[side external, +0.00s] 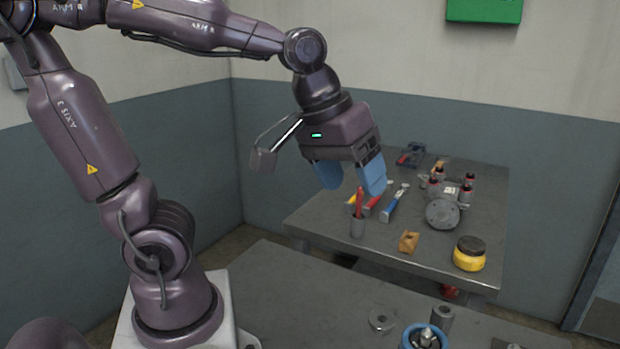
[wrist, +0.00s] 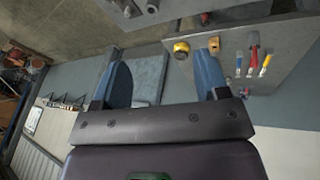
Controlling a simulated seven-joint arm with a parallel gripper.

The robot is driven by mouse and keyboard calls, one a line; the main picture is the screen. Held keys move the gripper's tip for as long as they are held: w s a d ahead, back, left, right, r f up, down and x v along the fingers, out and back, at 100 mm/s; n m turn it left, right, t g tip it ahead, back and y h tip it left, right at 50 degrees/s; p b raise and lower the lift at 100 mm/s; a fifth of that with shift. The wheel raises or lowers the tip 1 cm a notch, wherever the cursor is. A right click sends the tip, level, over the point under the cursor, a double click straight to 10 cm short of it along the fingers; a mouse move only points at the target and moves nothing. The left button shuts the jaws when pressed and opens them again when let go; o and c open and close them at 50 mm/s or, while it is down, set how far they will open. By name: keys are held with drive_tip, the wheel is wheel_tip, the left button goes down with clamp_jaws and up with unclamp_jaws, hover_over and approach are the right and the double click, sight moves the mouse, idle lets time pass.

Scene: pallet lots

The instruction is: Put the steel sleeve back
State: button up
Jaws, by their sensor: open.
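A grey hollow cylinder (side external: 442,316), which looks like the steel sleeve, stands upright on the near table at the bottom of the side view. Just left of it is a blue ring-shaped part (side external: 424,338) with a metal piece in its middle, cut by the picture edge. A flat grey ring (side external: 382,320) lies further left. My gripper (side external: 351,184) is open and empty, high above the tables and well away from the cylinder. Its blue fingers also show in the wrist view (wrist: 163,78), apart with nothing between them.
The near table's left part (side external: 290,300) is clear.

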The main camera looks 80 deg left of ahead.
drive_tip(key=s+m, duration=0.1)
drive_tip(key=m, duration=0.1)
drive_tip(key=s+m, duration=0.2)
drive_tip(key=s+m+t, duration=0.1)
drive_tip(key=s+m, duration=0.1)
drive_tip(key=shift+s+a+f+y, duration=0.1)
drive_tip(key=shift+s+a+y, duration=0.15)
drive_tip(key=shift+y, duration=0.05)
